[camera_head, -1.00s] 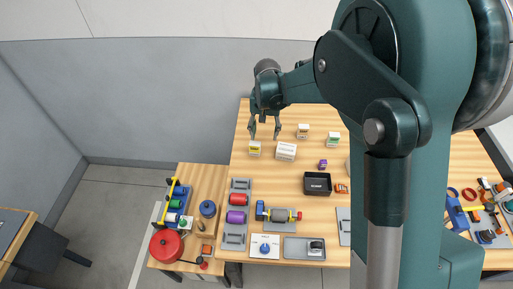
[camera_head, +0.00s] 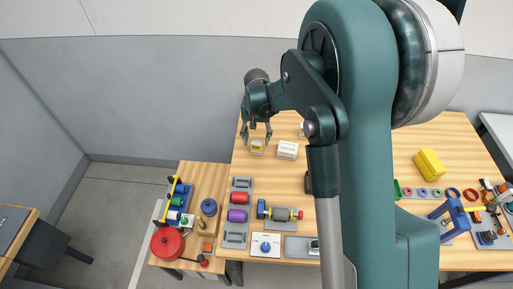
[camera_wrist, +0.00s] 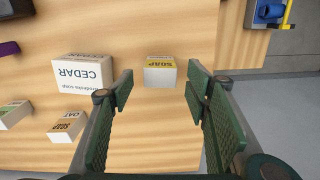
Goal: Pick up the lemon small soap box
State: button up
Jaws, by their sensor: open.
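The small white soap box with a yellow label (camera_head: 256,147) stands near the far left edge of the wooden table. In the wrist view it is the box (camera_wrist: 160,73) whose yellow band reads "SOAP"; no scent name is readable, but yellow fits lemon. My gripper (camera_head: 256,139) is open just above it in the head view. In the wrist view my gripper (camera_wrist: 160,82) has a finger on each side of the box's line, with gaps left and right. Nothing is held, and I cannot tell the remaining height exactly.
The larger white cedar soap box (camera_wrist: 83,73) stands close beside the left finger; it is also in the head view (camera_head: 288,150). A small oat soap box (camera_wrist: 69,129) and a green-labelled box (camera_wrist: 14,114) are farther left. Bare table lies right of the yellow-labelled box.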

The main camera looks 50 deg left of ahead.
aim_at(256, 142)
jog(key=shift+f, duration=0.3)
jog(key=shift+f, duration=0.1)
jog(key=shift+f, duration=2.5)
jog(key=shift+c, duration=0.7)
jog(key=c, duration=0.9)
